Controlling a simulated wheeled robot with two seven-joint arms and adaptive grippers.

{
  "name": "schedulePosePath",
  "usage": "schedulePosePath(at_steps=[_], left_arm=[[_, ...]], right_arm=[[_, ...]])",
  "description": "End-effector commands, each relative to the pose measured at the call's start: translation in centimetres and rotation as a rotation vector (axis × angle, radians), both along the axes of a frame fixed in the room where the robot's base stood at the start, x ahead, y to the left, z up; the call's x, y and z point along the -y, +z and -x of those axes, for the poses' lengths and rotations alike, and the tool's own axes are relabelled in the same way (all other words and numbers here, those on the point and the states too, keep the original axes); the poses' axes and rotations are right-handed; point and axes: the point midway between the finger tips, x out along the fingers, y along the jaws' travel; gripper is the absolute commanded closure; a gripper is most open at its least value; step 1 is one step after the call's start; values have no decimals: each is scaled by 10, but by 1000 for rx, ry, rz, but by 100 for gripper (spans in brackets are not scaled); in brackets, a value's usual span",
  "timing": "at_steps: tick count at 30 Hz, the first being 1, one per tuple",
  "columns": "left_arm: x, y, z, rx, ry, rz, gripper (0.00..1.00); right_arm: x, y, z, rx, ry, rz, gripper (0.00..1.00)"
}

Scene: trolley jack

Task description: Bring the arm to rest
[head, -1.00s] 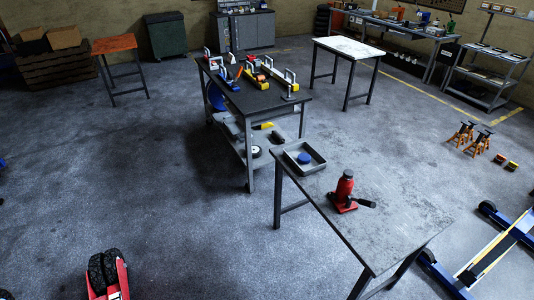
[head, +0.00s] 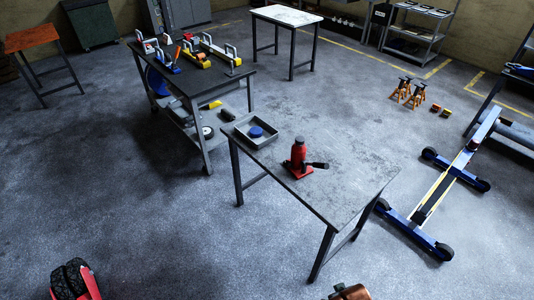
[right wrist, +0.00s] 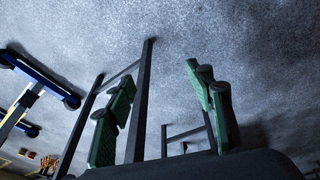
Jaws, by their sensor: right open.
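My right gripper (right wrist: 165,100) shows in the right wrist view, its two green-padded fingers wide apart with nothing held between them. Dark table legs (right wrist: 143,100) and the grey floor show behind the fingers. Neither gripper shows in the head view, and my left gripper is in no view. A red bottle jack (head: 299,158) stands upright on the near grey-topped table (head: 350,184). A grey tray (head: 237,139) with a blue round piece (head: 256,132) in it sits at that table's left end.
A dark cart (head: 206,83) holding several tools stands behind the table. A blue wheeled frame (head: 432,200) lies on the floor at right. A red thing with black wheels (head: 75,280) is at lower left. A copper-coloured thing (head: 348,292) is cut off below. Open floor lies left.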

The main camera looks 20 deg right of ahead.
Motion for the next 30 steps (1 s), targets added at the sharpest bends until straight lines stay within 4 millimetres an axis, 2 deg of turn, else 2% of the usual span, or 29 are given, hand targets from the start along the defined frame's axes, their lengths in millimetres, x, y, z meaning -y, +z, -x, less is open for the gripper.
schedulePosePath(at_steps=[5,8,14,18,20,24,27,30], left_arm=[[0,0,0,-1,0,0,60],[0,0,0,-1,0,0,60],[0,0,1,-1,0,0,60],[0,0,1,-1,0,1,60],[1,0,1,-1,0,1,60],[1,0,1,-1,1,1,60],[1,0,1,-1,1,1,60],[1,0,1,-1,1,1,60]], right_arm=[[-3,-55,-1,-25,9,-6,51],[-5,-96,2,-42,16,-11,51],[-10,-201,29,-85,35,-19,51],[-13,-267,64,-115,50,-25,51],[-14,-292,83,-129,57,-26,51],[-16,-342,133,-158,73,-30,51],[-15,-367,169,-176,84,-31,51],[-14,-382,199,-190,91,-32,51]])
